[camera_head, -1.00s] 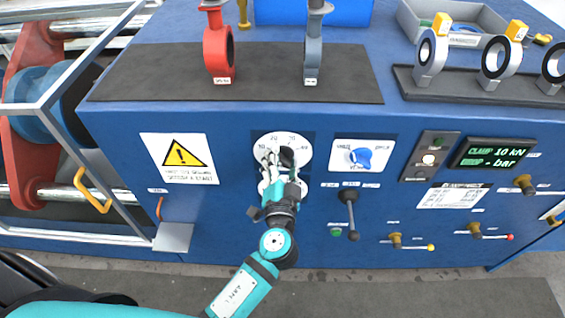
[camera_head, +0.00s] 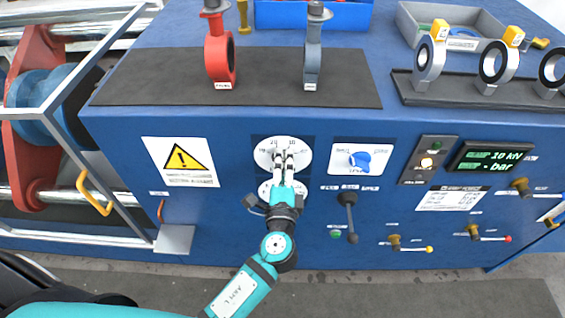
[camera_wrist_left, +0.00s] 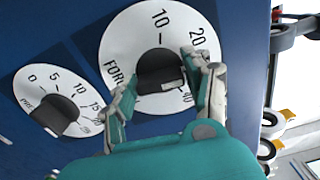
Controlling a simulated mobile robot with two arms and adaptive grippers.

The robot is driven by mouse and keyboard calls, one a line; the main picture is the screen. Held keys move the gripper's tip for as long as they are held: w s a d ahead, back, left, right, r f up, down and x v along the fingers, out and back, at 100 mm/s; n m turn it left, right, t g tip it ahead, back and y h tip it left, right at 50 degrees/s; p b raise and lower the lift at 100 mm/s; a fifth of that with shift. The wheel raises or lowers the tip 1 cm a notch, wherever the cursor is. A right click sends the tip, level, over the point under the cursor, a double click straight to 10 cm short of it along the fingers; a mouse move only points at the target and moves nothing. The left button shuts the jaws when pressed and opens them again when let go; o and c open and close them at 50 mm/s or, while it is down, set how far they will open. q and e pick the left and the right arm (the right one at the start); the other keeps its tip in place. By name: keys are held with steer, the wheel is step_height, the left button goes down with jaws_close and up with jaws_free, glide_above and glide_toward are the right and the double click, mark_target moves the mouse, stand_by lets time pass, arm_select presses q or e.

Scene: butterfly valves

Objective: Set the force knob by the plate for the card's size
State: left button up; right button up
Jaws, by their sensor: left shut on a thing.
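The force knob (camera_wrist_left: 158,72) is dark and sits in a round white dial (camera_wrist_left: 125,45) marked 10, 20 and 40. This dial (camera_head: 270,153) also shows on the blue front panel in the head view. My left gripper (camera_head: 284,158) is at the force knob, with a finger on each side of it. In the wrist view my left gripper (camera_wrist_left: 165,92) is shut on this knob; its exact pointing is hard to read. A small white plate (camera_head: 452,198) with fine print is below the display (camera_head: 492,156), which reads CLAMP 10 kN. I cannot make out a card. My right gripper is not in view.
A pressure dial (camera_wrist_left: 62,108) lies right beside the force dial. A blue selector knob (camera_head: 360,158), a black lever (camera_head: 349,205) and small valves (camera_head: 395,241) are to the right. Red (camera_head: 219,58) and grey (camera_head: 312,60) valves stand on the black mat above.

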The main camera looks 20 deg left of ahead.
arm_select(q)
steer(key=shift+m+p, duration=0.5)
steer(key=shift+m, duration=1.1)
steer(key=shift+f, duration=0.1)
steer(key=o, duration=1)
steer(key=shift+o, duration=0.2)
steer(key=v, duration=1.2)
